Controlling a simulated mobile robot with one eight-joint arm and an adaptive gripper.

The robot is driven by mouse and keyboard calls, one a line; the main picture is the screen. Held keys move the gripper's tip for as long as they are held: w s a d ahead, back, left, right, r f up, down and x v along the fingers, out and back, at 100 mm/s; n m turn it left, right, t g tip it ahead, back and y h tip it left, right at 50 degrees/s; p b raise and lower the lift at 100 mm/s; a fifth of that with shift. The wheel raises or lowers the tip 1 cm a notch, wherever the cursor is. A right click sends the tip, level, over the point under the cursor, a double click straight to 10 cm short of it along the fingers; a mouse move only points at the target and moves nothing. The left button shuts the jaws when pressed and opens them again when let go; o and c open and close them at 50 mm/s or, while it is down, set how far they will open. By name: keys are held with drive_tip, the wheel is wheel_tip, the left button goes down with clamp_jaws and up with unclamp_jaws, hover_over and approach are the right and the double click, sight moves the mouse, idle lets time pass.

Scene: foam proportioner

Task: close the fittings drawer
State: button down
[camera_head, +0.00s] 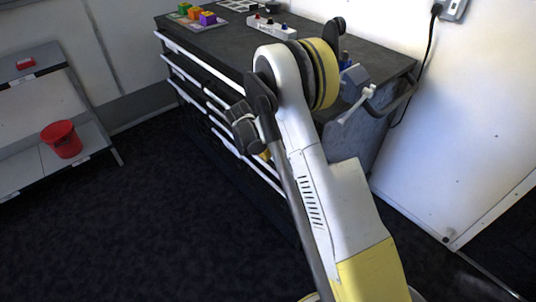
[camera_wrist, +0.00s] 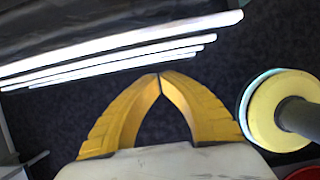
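The dark drawer cabinet (camera_head: 290,40) has several drawers with long white front strips (camera_head: 200,50) on its left-facing side. In the wrist view the white strips (camera_wrist: 120,45) run across the upper left, one above the other. The top strip looks widest and nearest. I cannot tell which drawer is the fittings drawer or how far any drawer stands out. My gripper (camera_wrist: 159,76) has yellow fingers whose tips meet, with nothing between them. It is below the strips in the wrist view, and contact is not visible. In the head view my arm hides most of it and part of the drawer fronts.
Coloured blocks (camera_head: 207,18) and a white switch strip (camera_head: 271,27) are on the cabinet top. A grey shelf (camera_head: 20,165) with a red bucket (camera_head: 62,139) stands at the left. Dark floor (camera_head: 130,220) between shelf and cabinet is clear. A white wall panel is at the right.

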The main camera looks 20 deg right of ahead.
drive_tip(key=s+a+r+m+t+y+p, duration=0.1)
drive_tip(key=s+a+r+m+p, duration=0.15)
drive_tip(key=r, duration=0.85)
drive_tip(key=s+a+r+m+p, duration=0.2)
drive_tip(key=s+a+r+m, duration=0.15)
drive_tip(key=r, duration=0.65)
drive_tip(key=s+r+m+t+y, duration=0.15)
drive_tip(key=s+r+m, duration=0.25)
drive_tip(key=s+r, duration=0.4)
drive_tip(key=s+a+r+m+t+y, duration=0.1)
drive_tip(key=s+m, duration=0.4)
drive_tip(key=s, duration=0.3)
drive_tip(key=s+a+r+m+t, duration=0.2)
drive_tip(key=s+m, duration=0.4)
drive_tip(key=s, duration=0.3)
drive_tip(key=shift+m+y, duration=0.3)
drive_tip(key=shift+y, duration=0.05)
